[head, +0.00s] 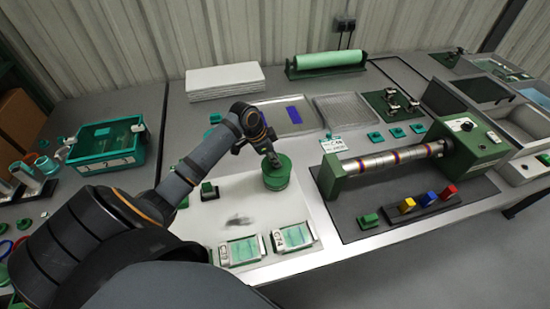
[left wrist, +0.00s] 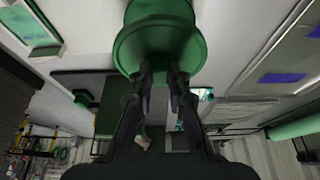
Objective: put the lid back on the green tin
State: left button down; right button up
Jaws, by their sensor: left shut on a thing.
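The green tin (head: 277,181) stands upright on the white mat, in the middle of the head view. Its round green lid (head: 272,161) is at the top of the tin, and I cannot tell whether it is fully seated. My left gripper (head: 270,156) reaches down from the upper left and is shut on the lid. In the left wrist view the wide lid (left wrist: 158,48) sits at the fingertips (left wrist: 160,76), with the narrower tin (left wrist: 160,12) beyond it. The grip point is partly hidden by the fingers. My right gripper is not in view.
Two green-screened devices (head: 242,250) (head: 293,237) lie at the mat's front edge. A roller machine (head: 390,160) stands to the right, and a teal crate (head: 108,145) to the left. The mat's (head: 225,213) middle is mostly free.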

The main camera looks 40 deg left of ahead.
pick_arm(q)
notch_tip(320, 180, down, 3)
jog(key=b, duration=0.3)
jog(key=shift+f, duration=1)
jog(key=shift+r+p, duration=0.1)
jog(key=shift+p, duration=0.2)
jog(key=shift+p, duration=0.3)
jog(key=shift+f+p, duration=0.2)
jog(key=shift+p, duration=0.15)
dwell(1.0)
